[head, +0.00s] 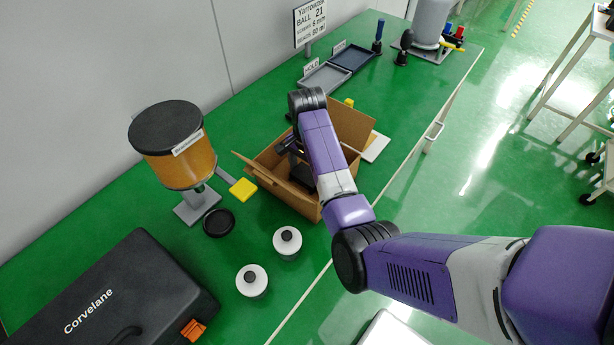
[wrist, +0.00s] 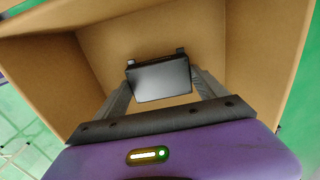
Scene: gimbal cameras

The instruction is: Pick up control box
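The control box, a dark flat box (wrist: 160,80), lies inside an open cardboard box (wrist: 262,50). In the head view the dark control box (head: 303,180) is partly hidden by my arm, and the cardboard box (head: 278,195) stands on the green table. My gripper (head: 295,158) reaches down into the cardboard box from above. In the wrist view my gripper's grey fingers (wrist: 160,88) are spread, one on each side of the control box. I cannot tell whether either finger touches it.
Cardboard walls and flaps surround my gripper closely. Grey trays (head: 325,78) lie behind.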

